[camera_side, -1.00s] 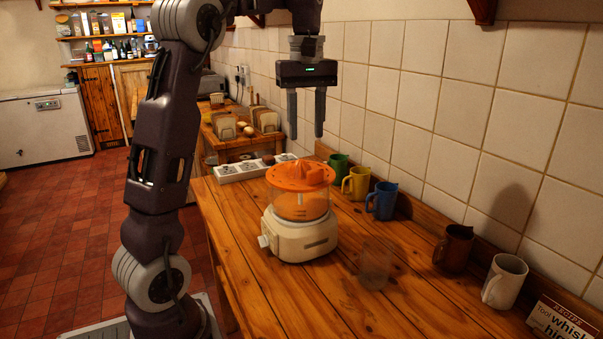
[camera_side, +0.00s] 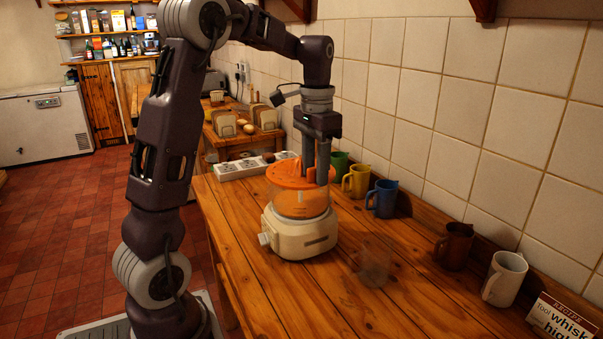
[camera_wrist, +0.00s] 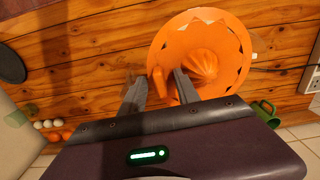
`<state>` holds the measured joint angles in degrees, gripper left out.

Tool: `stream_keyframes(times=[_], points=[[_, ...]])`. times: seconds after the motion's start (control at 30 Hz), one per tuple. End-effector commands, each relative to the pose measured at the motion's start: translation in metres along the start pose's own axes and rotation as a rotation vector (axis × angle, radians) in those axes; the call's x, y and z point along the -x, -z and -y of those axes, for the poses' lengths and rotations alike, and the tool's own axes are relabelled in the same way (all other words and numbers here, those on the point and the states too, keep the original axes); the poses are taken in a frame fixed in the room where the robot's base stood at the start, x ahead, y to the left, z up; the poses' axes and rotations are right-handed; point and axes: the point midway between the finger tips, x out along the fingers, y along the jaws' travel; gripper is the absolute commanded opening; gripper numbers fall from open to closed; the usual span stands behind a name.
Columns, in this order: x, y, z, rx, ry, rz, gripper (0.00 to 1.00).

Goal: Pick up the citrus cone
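The citrus cone (camera_side: 288,172) is the orange top on a cream juicer (camera_side: 300,238) with a clear bowl, standing on the wooden counter (camera_side: 240,235). In the wrist view the cone (camera_wrist: 202,66) shows a ribbed centre and a toothed ring around it. My gripper (camera_side: 316,178) points down at the right part of the cone's top, with its fingers apart. In the wrist view my gripper (camera_wrist: 160,88) has an orange upright piece of the cone between its fingertips. Whether either finger touches it I cannot tell. The fingers hide part of the cone in the side view.
Green (camera_side: 340,163), yellow (camera_side: 356,181), blue (camera_side: 381,198), brown (camera_side: 454,245) and white (camera_side: 505,279) mugs line the tiled wall. A clear glass (camera_side: 375,265) stands right of the juicer. A white socket strip (camera_side: 243,170) lies behind it. The front counter is clear.

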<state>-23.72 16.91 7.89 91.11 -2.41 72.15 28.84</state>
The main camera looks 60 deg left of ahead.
Motion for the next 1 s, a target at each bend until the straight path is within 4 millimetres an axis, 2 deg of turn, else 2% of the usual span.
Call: stream_keyframes(times=[0.1,0.3,0.73,0.87,1.0], points=[[0.000,0.000,0.000,0.001,0.000,0.000,0.36],[0.001,0.000,0.000,0.001,0.000,0.000,0.00],[0.006,0.001,0.001,0.001,0.001,-0.003,0.00],[0.028,0.001,0.001,0.001,0.003,-0.005,0.00],[0.065,0.002,0.001,0.002,0.003,-0.006,0.00]])
